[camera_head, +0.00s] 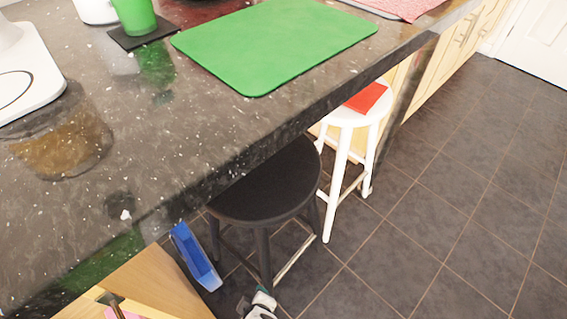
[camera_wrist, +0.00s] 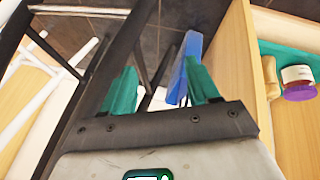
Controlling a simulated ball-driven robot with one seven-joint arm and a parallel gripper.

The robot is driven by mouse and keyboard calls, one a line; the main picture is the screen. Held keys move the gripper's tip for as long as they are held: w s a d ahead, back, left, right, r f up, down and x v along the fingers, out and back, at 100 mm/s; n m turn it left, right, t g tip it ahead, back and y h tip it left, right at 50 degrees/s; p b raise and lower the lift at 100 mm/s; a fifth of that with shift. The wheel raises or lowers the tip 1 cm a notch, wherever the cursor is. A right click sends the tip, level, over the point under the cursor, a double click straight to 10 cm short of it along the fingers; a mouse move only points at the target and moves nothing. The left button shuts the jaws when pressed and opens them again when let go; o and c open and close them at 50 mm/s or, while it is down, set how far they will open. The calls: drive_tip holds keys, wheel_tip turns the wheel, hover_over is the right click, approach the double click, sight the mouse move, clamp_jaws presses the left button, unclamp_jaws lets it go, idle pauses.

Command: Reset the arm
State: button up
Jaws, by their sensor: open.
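My gripper (camera_wrist: 161,84) shows in the wrist view, with its two green fingers spread apart and nothing between them that it grips. In the head view, part of my gripper and wrist shows at the bottom edge, low beside the black stool (camera_head: 265,185). The fingertips are hard to make out there. The gripper is below the level of the dark granite counter (camera_head: 130,180).
A blue object (camera_head: 195,257) stands by the black stool; it also shows beyond the fingers in the wrist view (camera_wrist: 184,68). A wooden cabinet (camera_head: 150,285) is at left. A white stool (camera_head: 341,165) stands farther back. Tiled floor (camera_head: 440,240) is clear at right.

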drive_tip(key=d+r+m+g+h, duration=0.1)
drive_tip(key=d+r+m, duration=0.25)
drive_tip(key=d, duration=0.65)
drive_tip(key=d+r+m+g+h, duration=0.15)
drive_tip(key=d+m, duration=0.25)
drive_tip(key=d, duration=0.6)
drive_tip(key=s+d+r+m+g, duration=0.1)
drive_tip(key=s+d+r+m, duration=0.1)
drive_tip(key=s+d+r, duration=0.4)
drive_tip(key=s+d+r+m+g, duration=0.1)
drive_tip(key=s+d+r+m, duration=0.25)
drive_tip(key=d, duration=0.45)
wheel_tip(320, 180, up, 27)
drive_tip(key=p, duration=2.7)
drive_tip(key=shift+s+d+f+n, duration=0.2)
drive_tip(key=shift+s+d+n, duration=0.1)
drive_tip(key=shift+s+d, duration=0.1)
